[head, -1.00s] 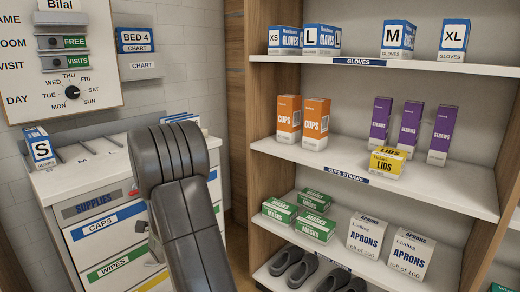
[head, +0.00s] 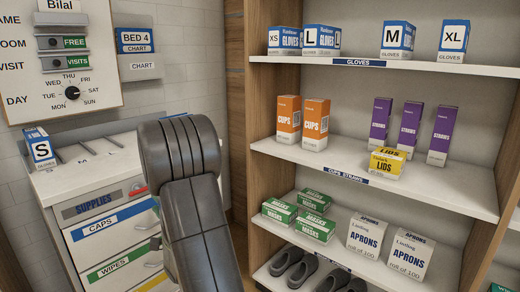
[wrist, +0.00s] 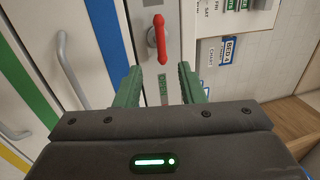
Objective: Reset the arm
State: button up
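My gripper (wrist: 160,70) shows in the wrist view with its two green fingers apart and nothing held between them. In the head view my dark arm rises in front of the supplies cabinet (head: 50,187), and my gripper is hidden there. Beyond the fingertips in the wrist view is a red-handled lever (wrist: 159,35) on the cabinet front. I cannot tell how far it is from the fingers, but they look apart from it. A little of its red shows beside my arm in the head view.
A box of S gloves (head: 39,148) stands on the cabinet top. A board with sliders and a dial (head: 72,93) hangs above. To the right, a shelf unit (head: 440,186) holds gloves, cups, straws, lids, masks and aprons. A drawer handle (wrist: 75,70) is left of my fingers.

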aim_at(145, 190)
jog(key=v, duration=0.6)
jog(key=w+a+r+n, duration=0.1)
jog(key=w+a, duration=0.2)
jog(key=w+a+r, duration=0.1)
jog(key=w+a, duration=0.2)
jog(key=w+a+r+n+p, duration=0.1)
jog(key=w+a, duration=0.2)
jog(key=a, duration=0.1)
jog(key=shift+n, duration=0.3)
jog(key=n+g+p, duration=0.1)
jog(key=n, duration=0.2)
jog(key=n+g+y+p, duration=0.1)
jog(key=n, duration=0.2)
jog(key=shift+s+a+r, duration=0.1)
jog(key=shift+r, duration=0.1)
